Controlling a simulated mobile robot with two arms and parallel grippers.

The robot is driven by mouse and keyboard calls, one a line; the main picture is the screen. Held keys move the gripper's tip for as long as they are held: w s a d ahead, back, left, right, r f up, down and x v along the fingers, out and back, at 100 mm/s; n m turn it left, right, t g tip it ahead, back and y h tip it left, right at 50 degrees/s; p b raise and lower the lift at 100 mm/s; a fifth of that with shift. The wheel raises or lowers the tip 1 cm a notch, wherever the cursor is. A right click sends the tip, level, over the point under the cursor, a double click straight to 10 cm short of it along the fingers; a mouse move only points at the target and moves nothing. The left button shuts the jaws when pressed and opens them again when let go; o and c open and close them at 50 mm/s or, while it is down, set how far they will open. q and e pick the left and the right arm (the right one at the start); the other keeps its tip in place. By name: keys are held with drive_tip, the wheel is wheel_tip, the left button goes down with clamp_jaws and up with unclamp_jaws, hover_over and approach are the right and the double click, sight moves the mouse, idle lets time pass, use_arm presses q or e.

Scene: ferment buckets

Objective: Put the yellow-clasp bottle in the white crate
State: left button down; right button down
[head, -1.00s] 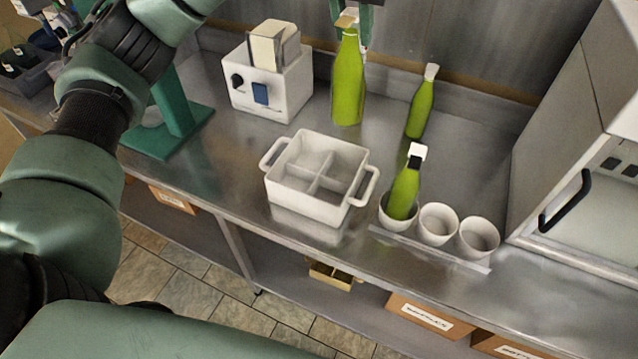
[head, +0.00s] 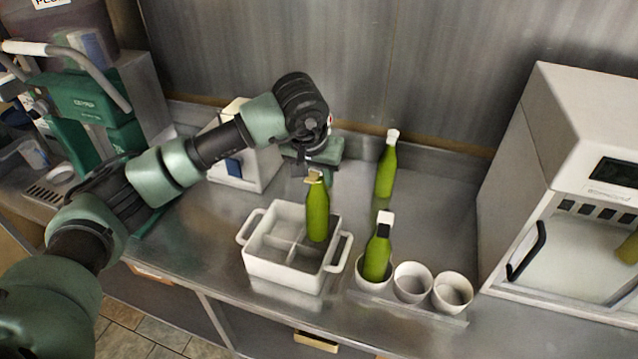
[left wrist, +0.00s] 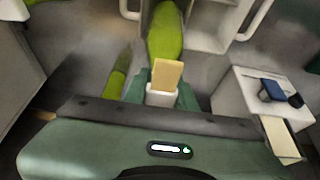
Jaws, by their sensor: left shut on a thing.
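The green yellow-clasp bottle (head: 317,212) is upright in my left gripper (head: 315,176), which is shut on its neck. In the head view its lower end overlaps the far right compartment of the white crate (head: 262,269); I cannot tell whether it is inside or above it. The crate has several compartments and a handle at each side. In the left wrist view the bottle (left wrist: 165,35) points away below my gripper (left wrist: 163,90), its yellow clasp (left wrist: 166,73) between the fingers, and overlaps part of the crate (left wrist: 205,42). My right gripper is out of view.
Another green bottle (head: 378,258), with a white and black top, stands in the left of three white cups (head: 412,284) right of the crate. A white-capped green bottle (head: 386,172) stands behind. A white box (head: 262,172) is behind the crate; a white machine (head: 560,190) is at right.

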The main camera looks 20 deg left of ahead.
sight(317, 206)
use_arm(q)
wheel_tip(317, 206, down, 4)
drive_tip(key=shift+r+p, duration=0.2)
drive_tip(key=shift+p, duration=0.4)
drive_tip(key=shift+f, duration=0.1)
drive_tip(key=shift+f, duration=0.1)
drive_tip(key=shift+f+b, duration=0.1)
drive_tip(key=shift+b, duration=0.25)
drive_tip(key=c, duration=1.1)
unclamp_jaws()
drive_tip(key=shift+s, duration=0.1)
